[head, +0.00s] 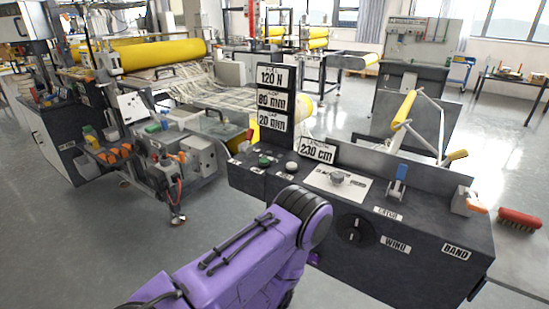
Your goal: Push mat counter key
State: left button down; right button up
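A dark control console (330,215) stands in front of me. A small display reading "230 cm" (317,151) stands at its back edge; its upper label is too small to read surely. A green button (265,161) and a whitish button (291,167) sit on the left of the console top. I cannot tell which control is the mat counter key. One purple arm of mine reaches up from the bottom and covers the console's lower left front. Neither gripper shows; the far end of this arm is hidden behind its own joint.
A sign post (272,100) reading 120 N, 80 mm and 20 mm rises behind the buttons. A red brush (519,219) lies at right.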

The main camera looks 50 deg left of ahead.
aim_at(290, 166)
jog(key=u, duration=0.55)
jog(key=i, duration=0.55)
jog(key=u, duration=0.55)
